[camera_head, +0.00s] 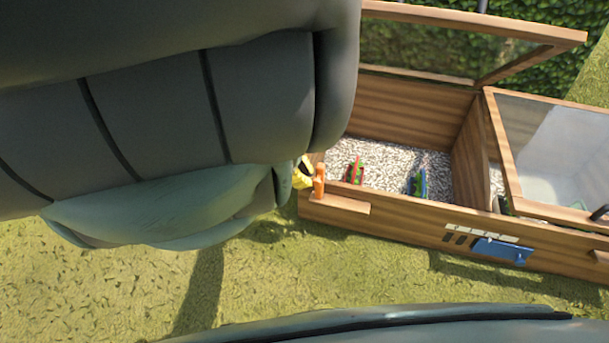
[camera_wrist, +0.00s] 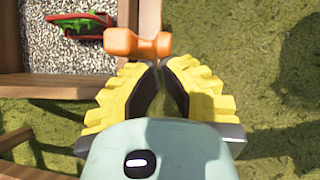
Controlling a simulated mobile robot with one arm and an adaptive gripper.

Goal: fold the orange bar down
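The orange bar (camera_head: 319,181) stands upright at the front left corner of the wooden planter box. In the wrist view the orange bar (camera_wrist: 137,44) lies across the picture just beyond my fingertips, close to the box's wooden edge. My gripper (camera_wrist: 159,68) has yellow ridged fingers with dark inner pads. Their tips are nearly together, with nothing visible between them. In the head view my gripper (camera_head: 303,172) is mostly hidden behind my arm, with a bit of yellow right beside the bar. I cannot tell whether the fingers touch the bar.
The planter box (camera_head: 400,222) holds gravel with a red-green item (camera_head: 354,171) and a blue-green item (camera_head: 416,184). Its framed lid (camera_head: 530,62) is raised. A second glazed lid (camera_head: 555,140) is at the right. A blue part (camera_head: 502,250) is on the front wall. Open grass lies in front.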

